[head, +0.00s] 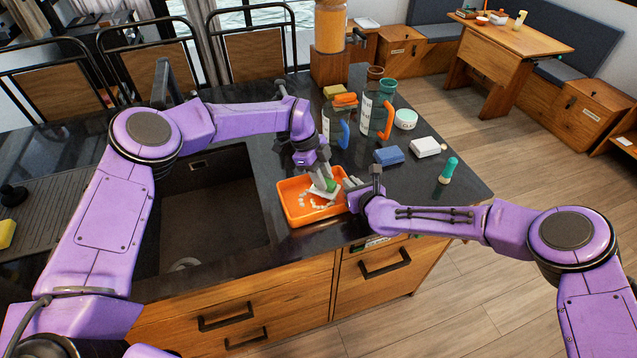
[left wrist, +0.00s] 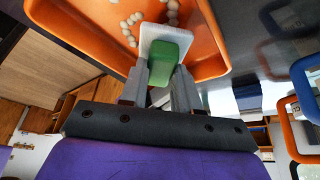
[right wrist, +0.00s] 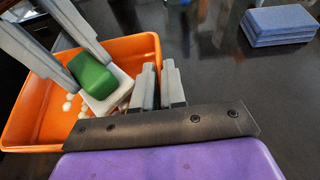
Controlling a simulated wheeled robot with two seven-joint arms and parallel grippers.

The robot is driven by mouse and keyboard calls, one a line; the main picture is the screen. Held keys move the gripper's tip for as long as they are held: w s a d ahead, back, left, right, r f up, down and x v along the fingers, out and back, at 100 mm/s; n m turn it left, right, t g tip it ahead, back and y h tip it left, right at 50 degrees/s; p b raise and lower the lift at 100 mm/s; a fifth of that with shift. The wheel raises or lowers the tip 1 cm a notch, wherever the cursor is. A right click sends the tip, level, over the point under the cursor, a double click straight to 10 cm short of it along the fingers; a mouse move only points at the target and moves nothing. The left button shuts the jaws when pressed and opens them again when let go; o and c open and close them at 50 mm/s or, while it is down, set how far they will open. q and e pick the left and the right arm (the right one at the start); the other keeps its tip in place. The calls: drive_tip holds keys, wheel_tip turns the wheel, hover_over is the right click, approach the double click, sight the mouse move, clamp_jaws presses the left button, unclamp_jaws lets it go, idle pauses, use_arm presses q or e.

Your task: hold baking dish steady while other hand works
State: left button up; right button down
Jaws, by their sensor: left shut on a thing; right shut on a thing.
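The orange baking dish (head: 290,191) sits on the dark counter right of the sink, with small pale pieces (head: 312,203) scattered inside. My left gripper (head: 325,180) is over the dish, shut on the green handle of a scraper (left wrist: 165,55) with a white plate. The scraper is inside the dish, and it also shows in the right wrist view (right wrist: 92,72). My right gripper (right wrist: 160,85) is shut on the dish's right rim. The exact contact at the rim is partly hidden by the fingers.
Behind the dish stand bottles with blue (head: 343,135) and orange (head: 388,120) handles. A blue sponge block (head: 389,156), a white block (head: 426,147), a tub (head: 406,119) and a teal-topped item (head: 448,170) are to the right. The sink (head: 205,215) is left.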

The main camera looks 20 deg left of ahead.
use_arm(q)
drive_tip(key=shift+r, duration=2.9)
use_arm(e)
drive_tip(key=c, duration=1.1)
unclamp_jaws()
use_arm(q)
drive_tip(key=shift+s, duration=0.1)
use_arm(e)
drive_tip(key=v, duration=1.1)
drive_tip(key=shift+d+f, duration=0.1)
drive_tip(key=shift+d, duration=0.05)
drive_tip(key=shift+s+d+r, duration=0.2)
drive_tip(key=shift+s, duration=0.25)
